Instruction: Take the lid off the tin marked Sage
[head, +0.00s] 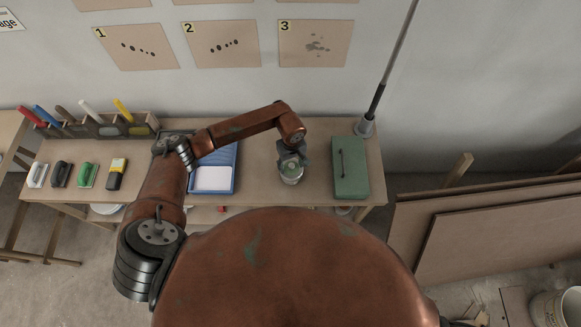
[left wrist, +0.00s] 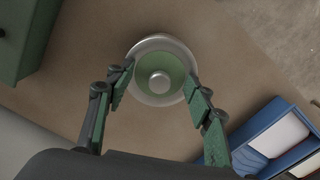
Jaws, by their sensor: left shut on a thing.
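A round tin (head: 291,180) stands on the workbench right of centre, just left of the green box. In the left wrist view its round lid (left wrist: 146,66) shows from above, with a silver rim, a green face and a silver knob in the middle. My left gripper (head: 291,165) is over the tin, pointing down. In the left wrist view its fingers (left wrist: 160,86) press on opposite sides of the lid's rim. I cannot tell whether the lid is raised off the tin. No marking on the tin is readable. My right gripper is out of view.
A green box with a handle (head: 350,180) stands right of the tin. A blue paint tray (head: 226,163) lies to its left. Several brushes (head: 60,184) and a wooden rack (head: 110,128) fill the bench's left end. A pole (head: 380,92) rises behind the right end.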

